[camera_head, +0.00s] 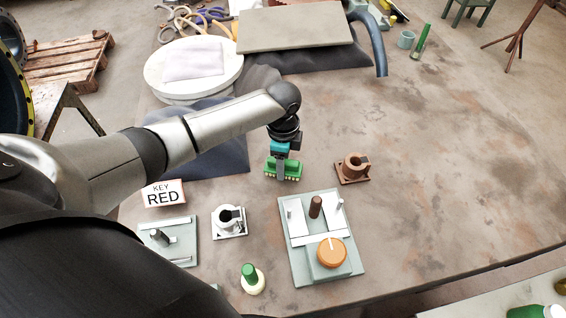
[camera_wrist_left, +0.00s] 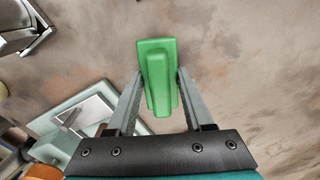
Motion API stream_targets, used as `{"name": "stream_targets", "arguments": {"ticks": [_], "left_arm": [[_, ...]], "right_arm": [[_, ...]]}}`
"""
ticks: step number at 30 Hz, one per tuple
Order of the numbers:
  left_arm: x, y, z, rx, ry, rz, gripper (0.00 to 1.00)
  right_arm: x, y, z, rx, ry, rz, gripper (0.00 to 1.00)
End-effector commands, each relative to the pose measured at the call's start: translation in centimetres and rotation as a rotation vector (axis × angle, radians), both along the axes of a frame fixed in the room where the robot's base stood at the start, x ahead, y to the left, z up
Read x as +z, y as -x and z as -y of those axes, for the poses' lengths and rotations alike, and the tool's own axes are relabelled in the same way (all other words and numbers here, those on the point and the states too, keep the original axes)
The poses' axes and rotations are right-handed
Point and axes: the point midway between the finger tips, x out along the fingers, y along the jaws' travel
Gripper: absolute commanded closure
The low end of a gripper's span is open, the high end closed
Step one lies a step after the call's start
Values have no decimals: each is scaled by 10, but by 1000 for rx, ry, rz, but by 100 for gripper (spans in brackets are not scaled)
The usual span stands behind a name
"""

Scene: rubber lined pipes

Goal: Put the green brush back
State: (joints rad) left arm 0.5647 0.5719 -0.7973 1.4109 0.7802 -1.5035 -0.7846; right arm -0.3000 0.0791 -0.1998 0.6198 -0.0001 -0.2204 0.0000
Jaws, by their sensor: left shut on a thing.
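The green brush (camera_head: 283,167) has a green block body with pale bristles along its lower edge. My left gripper (camera_head: 284,158) is shut on it, over the middle of the table, left of a brown round holder (camera_head: 355,163). In the left wrist view the green brush (camera_wrist_left: 157,62) shows from above, with its raised ridge between the two grey fingers. Whether the bristles touch the table cannot be told. My right gripper is not in view.
A grey-green fixture with an orange knob (camera_head: 331,252) stands in front of the brush. A KEY RED sign (camera_head: 164,194), a small black-and-white fitting (camera_head: 230,219) and a green-topped bottle (camera_head: 251,277) stand to the left. The table's right side (camera_head: 460,160) is clear.

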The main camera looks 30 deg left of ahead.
Motion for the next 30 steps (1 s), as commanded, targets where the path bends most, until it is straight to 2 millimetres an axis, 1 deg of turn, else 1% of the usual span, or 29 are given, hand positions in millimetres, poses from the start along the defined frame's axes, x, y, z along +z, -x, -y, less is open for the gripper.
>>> {"name": "stream_targets", "arguments": {"ticks": [4,8,9,17,25,28,30], "left_arm": [[1,0,0,0,0,1,93],[-2,0,0,0,1,0,93],[-3,0,0,0,1,0,47],[-3,0,0,0,0,0,18],[-1,0,0,0,0,1,18],[8,-1,0,1,0,2,18],[19,-2,0,0,1,4,18]], "right_arm": [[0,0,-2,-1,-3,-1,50],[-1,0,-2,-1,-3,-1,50],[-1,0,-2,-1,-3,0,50],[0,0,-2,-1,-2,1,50],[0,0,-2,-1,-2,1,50],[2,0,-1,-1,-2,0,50],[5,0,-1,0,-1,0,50]]}}
